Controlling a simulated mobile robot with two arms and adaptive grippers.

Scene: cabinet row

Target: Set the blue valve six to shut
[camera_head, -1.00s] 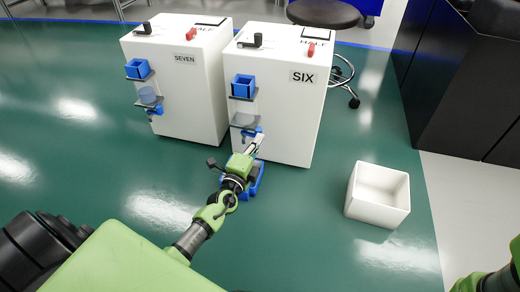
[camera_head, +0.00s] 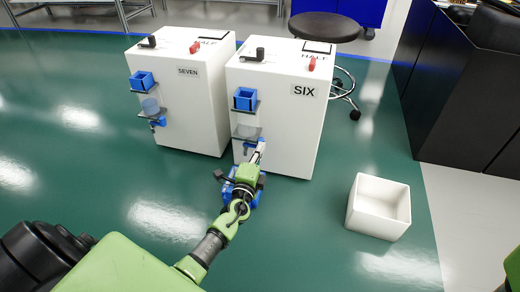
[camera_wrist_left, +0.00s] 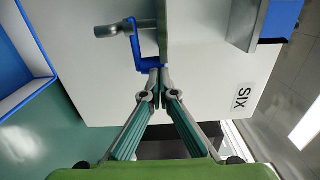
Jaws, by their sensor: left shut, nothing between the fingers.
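The white cabinet labelled SIX (camera_head: 287,110) stands right of the middle in the head view. Its blue valve shows in the left wrist view as a bent blue handle (camera_wrist_left: 137,50) on a metal stem, below a grey shelf edge (camera_wrist_left: 166,30). My left gripper (camera_head: 260,146) is in front of the lower part of cabinet SIX. In the left wrist view its fingertips (camera_wrist_left: 160,74) are together with nothing between them, right by the end of the blue handle. I cannot tell whether they touch it. My right gripper is out of view.
Cabinet SEVEN (camera_head: 188,100) stands to the left of SIX. A blue bin (camera_wrist_left: 22,65) sits low before cabinet SIX. A blue holder (camera_head: 245,98) is above on SIX. A white open box (camera_head: 379,207) and a stool (camera_head: 323,26) stand to the right. Open floor lies between.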

